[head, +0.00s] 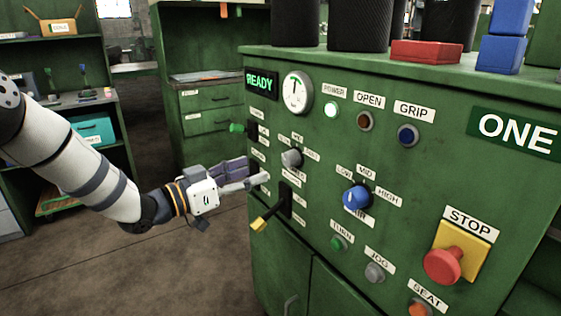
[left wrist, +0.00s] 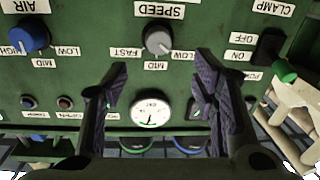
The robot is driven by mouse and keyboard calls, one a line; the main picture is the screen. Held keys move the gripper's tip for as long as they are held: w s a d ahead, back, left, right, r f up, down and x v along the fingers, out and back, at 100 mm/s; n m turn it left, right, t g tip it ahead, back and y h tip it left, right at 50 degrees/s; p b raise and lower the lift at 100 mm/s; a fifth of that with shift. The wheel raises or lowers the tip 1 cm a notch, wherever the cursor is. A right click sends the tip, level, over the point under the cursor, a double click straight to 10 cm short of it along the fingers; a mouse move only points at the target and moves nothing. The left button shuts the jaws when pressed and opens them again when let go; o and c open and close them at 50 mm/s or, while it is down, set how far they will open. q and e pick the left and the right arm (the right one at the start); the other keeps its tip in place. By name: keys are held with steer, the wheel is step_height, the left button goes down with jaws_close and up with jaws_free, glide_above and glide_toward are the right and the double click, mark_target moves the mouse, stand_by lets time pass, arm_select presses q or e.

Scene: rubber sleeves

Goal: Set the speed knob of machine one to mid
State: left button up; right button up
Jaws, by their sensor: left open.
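Machine one (head: 225,165) is a green cabinet marked ONE. Its grey speed knob (head: 291,158) is on the upper left of the front panel. In the left wrist view, which is upside down, the speed knob (left wrist: 158,41) sits below the SPEED label, with FAST, MID and a slow-side label around it. Its pointer appears turned towards the slow-side label, away from MID. My left gripper (head: 256,174) is open and empty, just left of and slightly below the knob in the head view. Its fingers (left wrist: 160,80) are spread either side, not touching the knob. My right gripper is not in view.
A blue air knob (head: 356,197) is right of and below the speed knob. A yellow-handled lever (head: 262,222) and a green-handled switch (head: 238,128) stick out at the panel's left. A red stop button (head: 442,265) is lower right. A round gauge (head: 297,92) is above.

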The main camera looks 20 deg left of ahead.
mark_target(286, 161)
arm_select(q)
steer(key=x, duration=0.4)
steer(key=b+x, duration=0.1)
steer(key=x, duration=0.4)
steer(key=shift+d+f, duration=0.2)
steer(key=shift+w+d+r, duration=0.15)
steer(key=shift+w+d, duration=0.1)
steer(key=shift+w, duration=0.05)
steer(key=c, duration=1.2)
